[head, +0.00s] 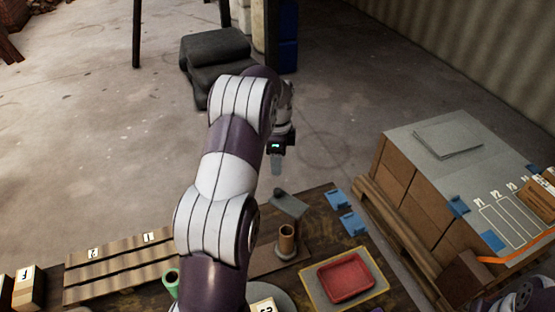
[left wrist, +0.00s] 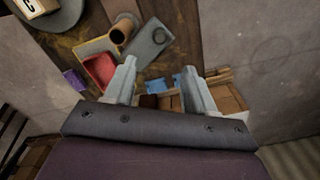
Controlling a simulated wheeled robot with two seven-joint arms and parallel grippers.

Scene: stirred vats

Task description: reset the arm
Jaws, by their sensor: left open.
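My left arm rises from the bottom of the head view and bends over at the top. My left gripper (head: 277,165) hangs from it, past the far edge of the wooden table (head: 310,205). In the left wrist view its two fingers (left wrist: 160,88) are spread apart with nothing between them. The gripper is open and empty, above and clear of the table. My right gripper is not clearly seen; only part of a dark and white shape shows at the lower right corner of the head view.
A red tray (head: 346,277) sits on a yellow-edged mat, with a brown cup (head: 287,240) beside it. A slatted wooden rack (head: 120,268) lies at left. Stacked boxes with a grey top (head: 440,145) stand at right. Dark cushions (head: 214,58) lie on the open floor behind.

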